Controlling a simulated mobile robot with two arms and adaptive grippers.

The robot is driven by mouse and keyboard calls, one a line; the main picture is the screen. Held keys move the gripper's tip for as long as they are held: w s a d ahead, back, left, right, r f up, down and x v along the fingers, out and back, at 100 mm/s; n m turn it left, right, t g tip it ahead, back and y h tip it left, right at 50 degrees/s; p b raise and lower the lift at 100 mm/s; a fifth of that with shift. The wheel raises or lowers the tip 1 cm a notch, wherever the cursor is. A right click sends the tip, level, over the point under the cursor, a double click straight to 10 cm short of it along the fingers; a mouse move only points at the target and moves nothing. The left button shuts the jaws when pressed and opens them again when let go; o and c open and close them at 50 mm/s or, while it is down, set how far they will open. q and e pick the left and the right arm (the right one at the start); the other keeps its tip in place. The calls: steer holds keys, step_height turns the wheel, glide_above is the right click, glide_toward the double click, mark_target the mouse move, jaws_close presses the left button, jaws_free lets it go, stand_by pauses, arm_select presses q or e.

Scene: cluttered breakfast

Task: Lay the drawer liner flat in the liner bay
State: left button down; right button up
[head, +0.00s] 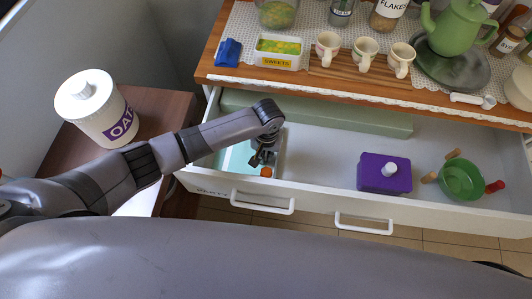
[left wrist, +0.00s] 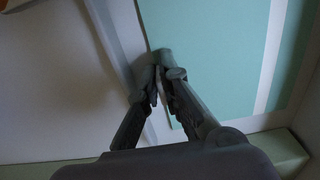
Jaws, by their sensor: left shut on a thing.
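The drawer liner (head: 238,158) is a pale teal sheet in the left end of the open drawer. In the left wrist view the teal liner (left wrist: 205,50) spreads up and right from my fingertips. My left gripper (head: 262,162) points down there, and in the left wrist view its fingers (left wrist: 162,82) are closed together at the liner's edge. The liner bay (left wrist: 128,45) shows as a pale ridge beside the liner and a white strip on its other side. Whether the liner lies fully flat on the bay floor I cannot tell. My right gripper is not in view.
The drawer also holds a purple box (head: 384,173) with a white knob, a green bowl (head: 461,180) and a long pale green block (head: 320,116) along the back. Cups and jars crowd the counter above. An oats canister (head: 97,108) stands on the side table at left.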

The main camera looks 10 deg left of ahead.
arm_select(q)
steer(key=shift+f, duration=0.1)
steer(key=c, duration=1.7)
jaws_free()
step_height(320, 180, up, 6)
steer(key=p, duration=0.6)
steer(key=shift+p, duration=0.4)
